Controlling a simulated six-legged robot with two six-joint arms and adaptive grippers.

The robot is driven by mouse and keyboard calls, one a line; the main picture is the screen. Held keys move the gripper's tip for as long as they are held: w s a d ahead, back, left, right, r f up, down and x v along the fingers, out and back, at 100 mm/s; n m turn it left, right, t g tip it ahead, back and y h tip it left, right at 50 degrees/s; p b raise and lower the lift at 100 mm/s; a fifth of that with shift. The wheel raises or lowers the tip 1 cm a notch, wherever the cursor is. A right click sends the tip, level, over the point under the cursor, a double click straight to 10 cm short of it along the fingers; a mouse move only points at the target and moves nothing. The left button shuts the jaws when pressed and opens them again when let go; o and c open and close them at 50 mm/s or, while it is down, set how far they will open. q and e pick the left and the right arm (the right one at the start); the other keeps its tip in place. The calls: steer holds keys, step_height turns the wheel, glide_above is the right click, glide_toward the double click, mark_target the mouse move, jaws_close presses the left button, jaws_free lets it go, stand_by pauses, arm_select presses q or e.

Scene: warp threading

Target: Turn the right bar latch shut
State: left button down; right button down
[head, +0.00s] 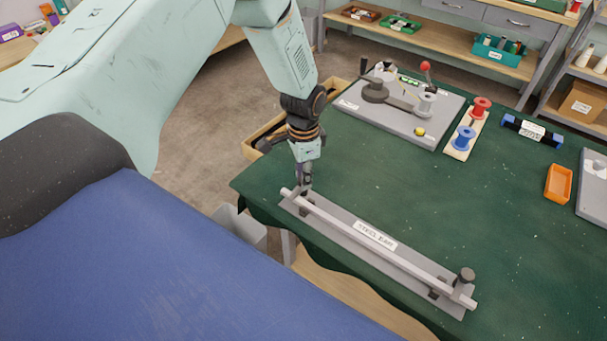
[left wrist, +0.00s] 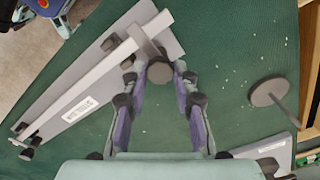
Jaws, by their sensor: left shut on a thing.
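A long light-grey bar (head: 370,240) lies along a grey plate labelled STEEL BAR (head: 345,243) near the table's front edge. A latch with a dark round knob (head: 466,275) is at the bar's right end in the head view; whether its arm lies across the bar is unclear. My left gripper (head: 305,186) is at the other, left end. In the left wrist view, its fingers (left wrist: 160,80) are shut on the dark knob (left wrist: 160,72) of the latch there. That latch's grey arm (left wrist: 143,42) crosses over the bar (left wrist: 95,75). My right gripper is not in view.
A grey board with a crank and red-knobbed lever (head: 400,105) stands behind the plate.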

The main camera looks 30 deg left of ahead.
arm_select(q)
steer(key=shift+s+f, duration=0.15)
steer(key=shift+s, duration=0.05)
steer(key=c, duration=1)
jaws_free()
steer(key=shift+w, duration=0.15)
steer(key=shift+c, duration=0.2)
step_height(320, 180, up, 12)
